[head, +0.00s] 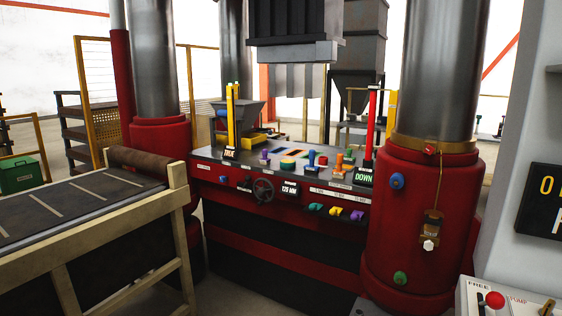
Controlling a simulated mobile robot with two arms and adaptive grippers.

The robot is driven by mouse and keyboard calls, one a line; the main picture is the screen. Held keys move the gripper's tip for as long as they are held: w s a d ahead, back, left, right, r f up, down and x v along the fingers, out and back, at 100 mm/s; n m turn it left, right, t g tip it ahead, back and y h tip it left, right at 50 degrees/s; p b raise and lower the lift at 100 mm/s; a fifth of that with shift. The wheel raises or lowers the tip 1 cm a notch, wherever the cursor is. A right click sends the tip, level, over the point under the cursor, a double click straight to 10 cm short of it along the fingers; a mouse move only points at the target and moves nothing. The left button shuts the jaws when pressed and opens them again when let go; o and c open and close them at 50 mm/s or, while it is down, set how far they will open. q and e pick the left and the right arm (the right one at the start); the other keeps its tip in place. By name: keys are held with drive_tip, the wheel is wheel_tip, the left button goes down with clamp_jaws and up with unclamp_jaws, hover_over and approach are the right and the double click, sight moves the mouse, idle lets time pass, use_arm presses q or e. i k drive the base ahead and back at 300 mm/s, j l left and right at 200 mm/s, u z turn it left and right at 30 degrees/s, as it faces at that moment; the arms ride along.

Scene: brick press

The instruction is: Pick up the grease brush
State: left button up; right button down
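A small brown brush-like item (433,228), which looks like the grease brush, hangs upright on the front of the red right-hand press column (385,240). It has a pale block at its lower end and a thin cord or wire running up to the brass band (405,143). Its fine details are too small to make out. Neither of my grippers is in view.
A red control console (280,185) with levers, knobs and a handwheel stands between the columns. A conveyor (90,205) with a wooden frame fills the left. A grey panel with a red button (495,299) is at the lower right. Some floor (225,290) is clear in front.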

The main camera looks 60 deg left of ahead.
sight(265, 160)
drive_tip(key=u, duration=2.15)
drive_tip(key=i, duration=0.1)
